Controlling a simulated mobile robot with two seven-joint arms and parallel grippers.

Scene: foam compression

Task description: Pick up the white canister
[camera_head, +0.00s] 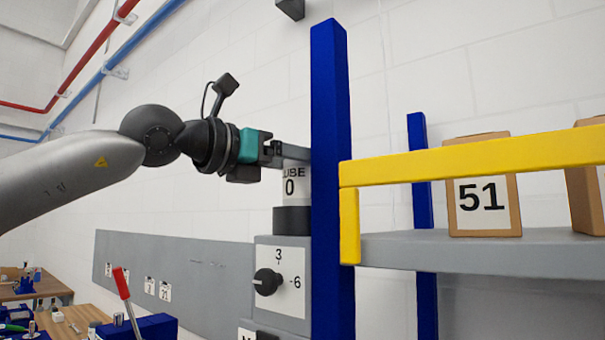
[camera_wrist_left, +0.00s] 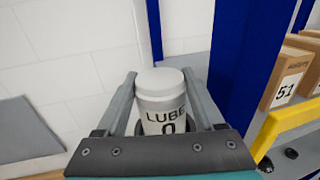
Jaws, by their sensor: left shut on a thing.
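The white canister (camera_head: 295,187), with dark lettering "LUBE 0", stands upright on a dark round base (camera_head: 292,220) above a grey panel with a dial. My left gripper (camera_head: 290,152) reaches it from the left at its upper part. In the left wrist view the canister (camera_wrist_left: 161,97) sits between the two fingers of my left gripper (camera_wrist_left: 160,90), which is shut on it. Part of the canister's right side is hidden by the blue post in the head view. My right gripper does not show.
A blue post (camera_head: 331,180) stands right beside the canister. A shelf with a yellow rail (camera_head: 470,163) holds cardboard boxes, one marked 51 (camera_head: 482,190). Below the canister is a grey dial panel (camera_head: 292,295). A workbench (camera_head: 95,318) with a red-handled lever is at lower left.

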